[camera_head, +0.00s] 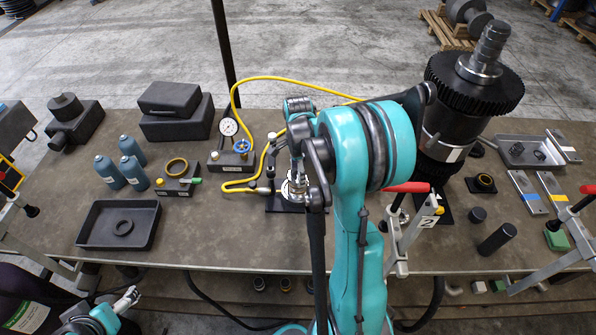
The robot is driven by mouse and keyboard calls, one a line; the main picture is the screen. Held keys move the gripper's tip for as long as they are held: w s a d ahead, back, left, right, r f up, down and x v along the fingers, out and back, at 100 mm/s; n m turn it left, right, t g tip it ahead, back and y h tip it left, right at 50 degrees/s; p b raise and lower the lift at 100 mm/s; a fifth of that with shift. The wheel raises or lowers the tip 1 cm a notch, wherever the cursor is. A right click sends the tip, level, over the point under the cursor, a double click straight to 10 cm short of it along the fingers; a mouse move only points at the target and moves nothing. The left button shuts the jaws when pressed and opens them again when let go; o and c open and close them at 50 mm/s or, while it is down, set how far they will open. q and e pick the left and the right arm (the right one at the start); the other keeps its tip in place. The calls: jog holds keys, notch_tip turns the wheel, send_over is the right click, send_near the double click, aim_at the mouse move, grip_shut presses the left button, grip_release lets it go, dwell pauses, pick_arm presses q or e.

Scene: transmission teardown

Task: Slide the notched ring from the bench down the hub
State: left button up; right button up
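My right arm rises through the middle and bends over toward the bench. Its gripper (293,178) points down, partly hidden by my arm, at a silver stepped part (290,193) on a dark base plate (276,205). I cannot tell whether this part is the hub, or what the fingers hold. I cannot single out the notched ring for certain.
A tall dark geared assembly (444,128) stands at the right of the bench. A yellow hose (234,96) loops behind the silver part from a gauge block (229,158). Blue bottles (133,174) stand at the left. Clamps (401,238) grip the front edge. Bench is clear between tray and base plate.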

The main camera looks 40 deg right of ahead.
jog(key=o, duration=0.5)
notch_tip(320, 180, up, 19)
jog(key=p, duration=0.5)
dwell(0.5)
